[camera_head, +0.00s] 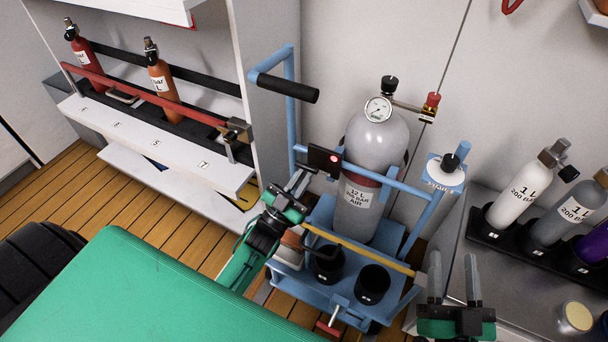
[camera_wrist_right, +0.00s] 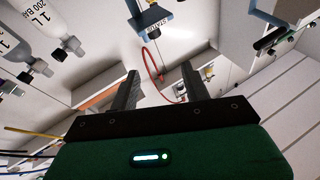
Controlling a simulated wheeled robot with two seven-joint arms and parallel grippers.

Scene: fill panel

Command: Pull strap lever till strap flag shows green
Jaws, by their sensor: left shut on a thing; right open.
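A large grey air cylinder (camera_head: 376,140) stands upright in a blue cart (camera_head: 345,295), with a dark red strap (camera_head: 361,179) around its middle. My right gripper (camera_head: 454,280) is open and empty at the lower right, to the right of the cart, fingers pointing up. It also shows in the right wrist view (camera_wrist_right: 158,88).
A green padded surface (camera_head: 150,290) fills the lower left. Two black cups (camera_head: 372,284) sit on the cart front, near a yellow bar (camera_head: 360,250). Small bottles (camera_head: 518,195) stand in a rack at right. A shelf (camera_head: 150,140) holds red and orange bottles at left.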

